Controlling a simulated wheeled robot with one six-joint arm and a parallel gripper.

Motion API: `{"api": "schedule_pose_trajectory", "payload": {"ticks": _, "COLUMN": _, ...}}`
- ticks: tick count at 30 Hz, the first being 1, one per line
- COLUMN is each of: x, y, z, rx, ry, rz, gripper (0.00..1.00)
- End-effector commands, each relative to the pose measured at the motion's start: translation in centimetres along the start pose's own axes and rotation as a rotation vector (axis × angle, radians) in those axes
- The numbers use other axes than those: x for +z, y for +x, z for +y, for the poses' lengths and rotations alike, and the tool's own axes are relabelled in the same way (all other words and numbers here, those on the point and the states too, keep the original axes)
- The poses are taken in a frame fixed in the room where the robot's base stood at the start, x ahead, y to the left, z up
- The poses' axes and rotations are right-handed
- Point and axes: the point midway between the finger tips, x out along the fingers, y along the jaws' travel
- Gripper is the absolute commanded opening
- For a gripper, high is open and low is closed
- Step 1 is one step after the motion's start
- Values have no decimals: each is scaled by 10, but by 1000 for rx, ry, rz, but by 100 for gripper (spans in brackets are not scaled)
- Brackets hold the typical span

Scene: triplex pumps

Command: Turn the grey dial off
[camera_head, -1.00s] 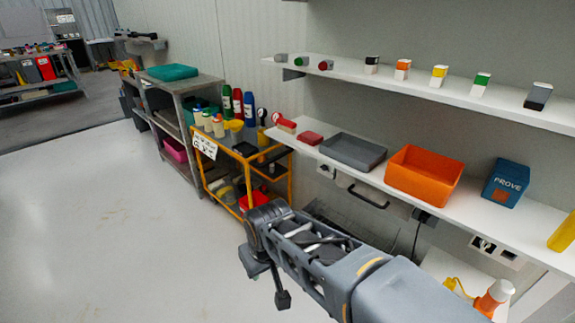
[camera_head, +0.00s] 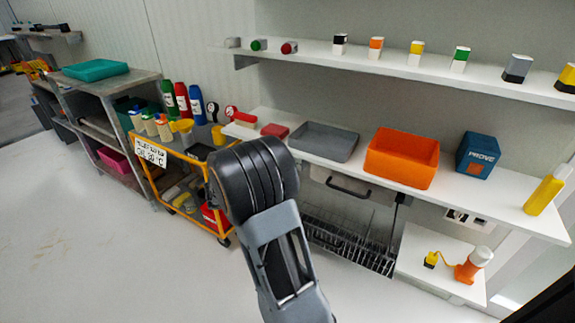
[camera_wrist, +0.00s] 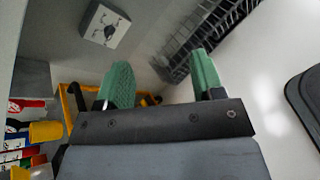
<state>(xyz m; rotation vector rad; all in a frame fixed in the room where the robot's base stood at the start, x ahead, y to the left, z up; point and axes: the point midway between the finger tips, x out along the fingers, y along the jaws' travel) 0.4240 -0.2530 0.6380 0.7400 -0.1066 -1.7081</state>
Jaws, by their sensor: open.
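A small grey round piece (camera_head: 233,42) that looks like a dial is at the left end of the upper shelf, beside a green one (camera_head: 258,44) and a red one (camera_head: 289,47). Its setting is too small to tell. My gripper (camera_wrist: 162,82) shows in the wrist view, with its two green fingers apart and nothing between them. In the head view my arm rises in front of the lower shelf, and the gripper's fingers cannot be made out. The gripper is apart from the grey piece, which I cannot identify in the wrist view.
The lower shelf (camera_head: 505,200) holds a grey tray (camera_head: 324,142), an orange bin (camera_head: 402,160) and a blue box (camera_head: 478,155). A yellow-framed cart (camera_head: 150,188) with bottles stands at left. A wire rack (camera_head: 345,240) is below the shelf. The floor (camera_head: 70,240) at front left is clear.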

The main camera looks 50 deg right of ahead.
Motion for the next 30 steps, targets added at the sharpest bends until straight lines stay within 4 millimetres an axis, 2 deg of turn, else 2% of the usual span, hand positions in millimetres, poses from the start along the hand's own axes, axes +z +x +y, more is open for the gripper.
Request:
{"api": "schedule_pose_trajectory", "payload": {"ticks": 1, "x": -12, "y": 20, "z": 10, "rx": 55, "ry": -94, "rz": -60, "gripper": 62}}
{"api": "schedule_pose_trajectory", "payload": {"ticks": 6, "x": -43, "y": 62, "z": 44, "rx": 250, "ry": -357, "rz": -214, "gripper": 62}}
{"api": "schedule_pose_trajectory", "payload": {"ticks": 13, "x": -74, "y": 88, "z": 62, "rx": 400, "ry": -538, "rz": -311, "gripper": 62}}
{"api": "schedule_pose_trajectory", "payload": {"ticks": 20, "x": -79, "y": 111, "z": 75, "rx": 434, "ry": -573, "rz": -333, "gripper": 62}}
{"api": "schedule_pose_trajectory", "payload": {"ticks": 30, "x": -68, "y": 168, "z": 106, "rx": 434, "ry": -572, "rz": -332, "gripper": 62}}
